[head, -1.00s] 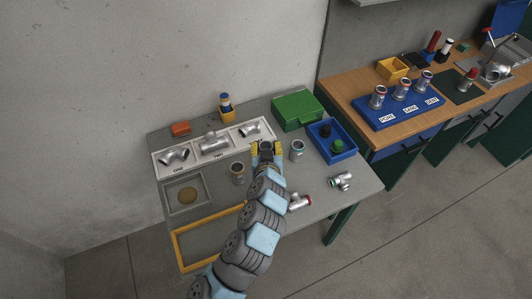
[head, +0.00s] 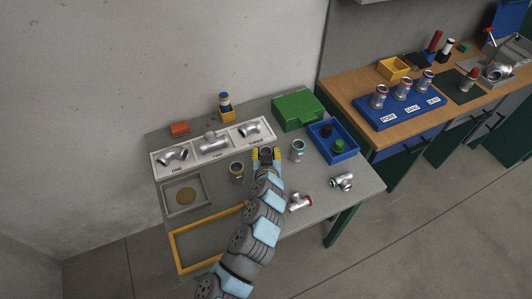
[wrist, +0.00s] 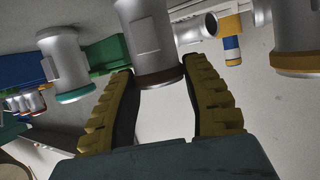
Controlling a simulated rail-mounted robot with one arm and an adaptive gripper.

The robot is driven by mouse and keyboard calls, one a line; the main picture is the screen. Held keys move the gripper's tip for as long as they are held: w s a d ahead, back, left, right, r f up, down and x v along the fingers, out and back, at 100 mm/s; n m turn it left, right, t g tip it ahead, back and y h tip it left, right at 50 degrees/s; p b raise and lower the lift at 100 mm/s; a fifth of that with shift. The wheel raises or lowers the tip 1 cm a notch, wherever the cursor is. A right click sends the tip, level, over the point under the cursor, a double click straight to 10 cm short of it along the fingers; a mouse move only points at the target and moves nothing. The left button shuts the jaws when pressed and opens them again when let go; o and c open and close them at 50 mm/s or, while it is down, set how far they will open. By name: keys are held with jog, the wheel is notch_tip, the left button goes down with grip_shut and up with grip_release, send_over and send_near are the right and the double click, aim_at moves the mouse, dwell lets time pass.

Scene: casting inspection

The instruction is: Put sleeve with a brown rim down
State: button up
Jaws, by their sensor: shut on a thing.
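My gripper (head: 266,154) is over the middle of the grey table. Its yellow fingers, also in the wrist view (wrist: 162,105), are shut on a grey metal sleeve with a brown rim (wrist: 148,38). In the head view the fingers hide most of this sleeve. I cannot tell whether its far end touches the table. A second sleeve with a brownish rim (head: 237,172) stands to the left of my gripper and shows at the right of the wrist view (wrist: 298,40). A sleeve with a teal rim (head: 298,150) stands to the right, apart from my fingers.
A white three-part tray (head: 187,168) holding pipe fittings lies behind left. A green case (head: 297,110) and a blue bin (head: 345,155) are at the back right. Pipe tees (head: 300,202) lie front right. A yellow frame (head: 178,250) lies front left.

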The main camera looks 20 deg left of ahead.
jog(key=shift+w+r, duration=0.15)
jog(key=shift+r, duration=0.05)
jog(key=shift+f, duration=0.1)
jog(key=o, duration=1.1)
jog(key=shift+o, duration=0.2)
